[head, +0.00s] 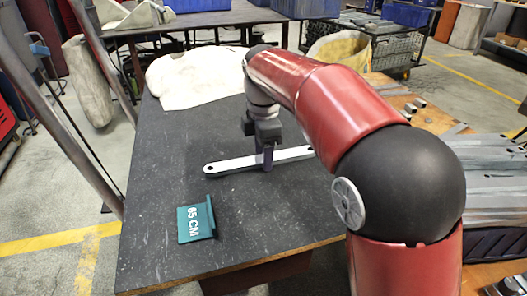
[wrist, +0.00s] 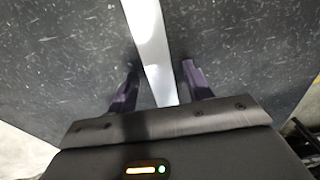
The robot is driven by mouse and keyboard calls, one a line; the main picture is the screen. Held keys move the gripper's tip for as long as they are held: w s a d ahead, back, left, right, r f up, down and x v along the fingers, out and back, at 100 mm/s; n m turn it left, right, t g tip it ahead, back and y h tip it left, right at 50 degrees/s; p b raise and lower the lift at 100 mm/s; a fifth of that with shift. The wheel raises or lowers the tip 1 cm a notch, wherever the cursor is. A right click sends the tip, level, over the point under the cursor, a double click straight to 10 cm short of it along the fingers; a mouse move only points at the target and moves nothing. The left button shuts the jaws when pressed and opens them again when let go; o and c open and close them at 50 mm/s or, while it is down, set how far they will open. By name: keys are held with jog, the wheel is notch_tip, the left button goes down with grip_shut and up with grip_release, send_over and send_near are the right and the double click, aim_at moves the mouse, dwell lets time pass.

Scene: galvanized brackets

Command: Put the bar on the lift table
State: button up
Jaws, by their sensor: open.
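The bar (head: 235,164) is a long, flat, pale metal strip with a hole near each end. It lies on the dark, worn table top (head: 160,150), which has a green "65 CM" sign (head: 196,221) near its front left. My gripper (head: 267,160) is over the middle of the bar, pointing down. In the wrist view the bar (wrist: 150,45) runs between the two open, dark fingers of my gripper (wrist: 158,82), with a gap on each side. Part of the bar is hidden behind my gripper in the head view.
A white cloth (head: 195,78) lies at the table's back. At the right are metal strips (head: 490,165) and small pieces on a wooden surface. A grey crate (head: 370,45) stands behind. The table around the bar is clear.

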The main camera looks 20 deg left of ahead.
notch_tip(320, 180, up, 12)
jog(key=p, duration=0.3)
jog(key=s+d+r+m+t, duration=0.1)
jog(key=s+d+r+m, duration=0.1)
jog(key=d+m, duration=0.5)
jog(key=s+d+f+m+t+y, duration=0.1)
jog(key=s+d+f+m, duration=0.1)
jog(key=s+d+m, duration=0.45)
jog(key=s+d+f+m+t, duration=0.2)
jog(key=s+d+m, duration=0.1)
jog(key=d, duration=0.7)
jog(key=s+d+f+m+t+h, duration=0.1)
jog(key=s+d+f+m, duration=0.5)
jog(key=s+f+m, duration=0.2)
jog(key=shift+s+f+t, duration=0.3)
jog(key=shift+s+f, duration=0.1)
jog(key=shift+s, duration=0.1)
